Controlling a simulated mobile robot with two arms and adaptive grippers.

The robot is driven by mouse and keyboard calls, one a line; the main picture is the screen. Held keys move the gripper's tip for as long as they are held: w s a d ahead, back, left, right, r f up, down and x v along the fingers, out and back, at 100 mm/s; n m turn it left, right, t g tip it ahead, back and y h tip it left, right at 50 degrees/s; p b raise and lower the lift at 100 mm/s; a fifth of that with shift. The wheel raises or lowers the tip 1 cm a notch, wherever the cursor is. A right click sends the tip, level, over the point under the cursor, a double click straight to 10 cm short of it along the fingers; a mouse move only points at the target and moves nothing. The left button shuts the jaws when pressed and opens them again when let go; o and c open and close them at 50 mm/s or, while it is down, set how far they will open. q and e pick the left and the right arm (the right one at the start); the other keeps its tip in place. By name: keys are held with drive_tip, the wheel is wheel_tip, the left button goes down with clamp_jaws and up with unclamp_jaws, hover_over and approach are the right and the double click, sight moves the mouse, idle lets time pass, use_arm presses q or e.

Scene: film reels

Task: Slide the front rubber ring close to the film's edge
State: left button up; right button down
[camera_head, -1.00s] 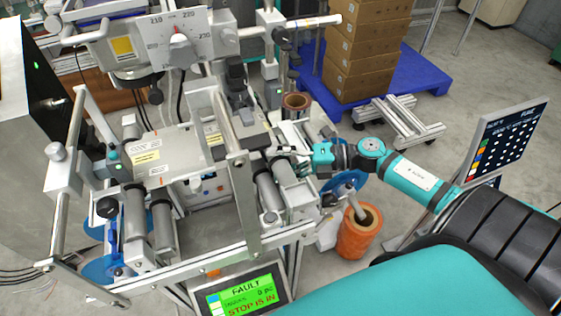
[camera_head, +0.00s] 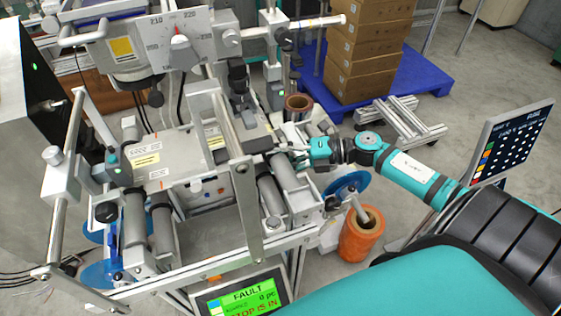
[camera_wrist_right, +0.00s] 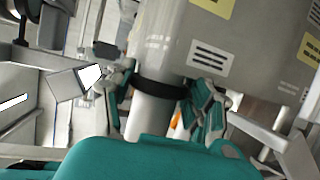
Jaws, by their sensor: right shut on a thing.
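A black rubber ring (camera_wrist_right: 160,92) sits around a pale grey roller (camera_wrist_right: 152,128) in the right wrist view. My right gripper (camera_wrist_right: 163,98) is shut on this ring, with one dark and teal finger on each side of it. In the head view my right gripper (camera_head: 291,150) reaches in from the right at the machine's right-hand rollers; the ring is too small to make out there. A shiny, clear-looking surface (camera_wrist_right: 158,45) lies just beyond the ring and may be the film; its exact edge is hard to tell. My left gripper is not in view.
A metal cover plate with labels (camera_wrist_right: 235,55) lies beyond the ring. An upright metal bar (camera_head: 240,190) stands left of my gripper. An orange roll (camera_head: 357,240) stands on the floor at right.

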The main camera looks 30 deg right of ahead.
drive_tip(key=shift+w+d+f, duration=0.15)
drive_tip(key=shift+w, duration=0.45)
drive_tip(key=shift+s, duration=0.2)
drive_tip(key=c, duration=0.9)
unclamp_jaws()
drive_tip(key=shift+s, duration=0.15)
drive_tip(key=o, duration=0.4)
drive_tip(key=shift+o, duration=0.2)
drive_tip(key=shift+s+d, duration=0.1)
drive_tip(key=shift+d, duration=0.05)
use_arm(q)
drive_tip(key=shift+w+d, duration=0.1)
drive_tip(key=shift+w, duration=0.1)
use_arm(e)
drive_tip(key=v, duration=1.1)
drive_tip(key=shift+s+d, duration=0.2)
